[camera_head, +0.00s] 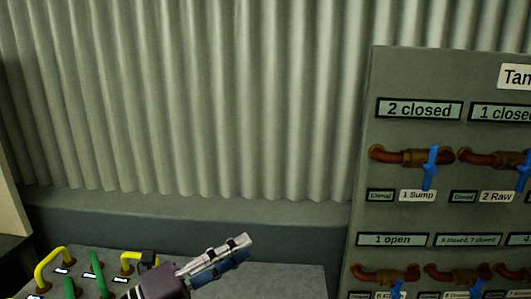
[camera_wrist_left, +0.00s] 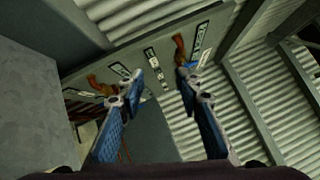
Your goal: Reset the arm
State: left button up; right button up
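My left gripper (camera_head: 242,250) is at the bottom middle of the head view, pointing right and slightly up toward the valve panel (camera_head: 365,150). In the left wrist view my left gripper (camera_wrist_left: 159,82) has its two blue and silver fingers apart, with nothing between the tips. The panel shows tilted beyond the fingers in that view. My right gripper is in neither view.
The panel carries brown pipes with blue valve handles (camera_head: 431,167) and labels such as "2 closed" (camera_head: 419,109). A grey console (camera_head: 290,280) with yellow handles (camera_head: 50,265) and green handles (camera_head: 97,272) lies at lower left. A corrugated wall (camera_head: 200,100) stands behind.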

pick_arm(q)
jog(key=w+a+n+t+y, duration=0.3)
jog(key=a+n+t+y, duration=0.7)
jog(key=n, duration=0.7)
jog(key=s+a+f+n+g+y, duration=0.35)
jog(key=a+f+n, duration=0.2)
jog(key=f, duration=0.35)
jog(key=s+a+f+n+g+y, duration=0.35)
jog(key=f+n+y, duration=0.2)
jog(key=f, duration=0.35)
jog(key=s+d+f+n+g+h, duration=0.1)
jog(key=s+d+f+n+g, duration=0.1)
jog(key=s+f+g, duration=0.55)
jog(key=s+d+f+n+g+h, duration=0.1)
jog(key=s+d+f+g+h, duration=0.15)
jog(key=s+f, duration=0.9)
jog(key=s+f+g, duration=0.1)
jog(key=s+f, duration=0.2)
jog(key=f, duration=0.9)
jog(key=s+f+g, duration=0.1)
jog(key=s+f, duration=0.1)
jog(key=f, duration=0.9)
jog(key=s+a+f+g, duration=0.1)
jog(key=s+a+f, duration=0.2)
jog(key=s+f, duration=1.4)
jog(key=shift+s+y, duration=0.25)
jog(key=shift+y, duration=0.2)
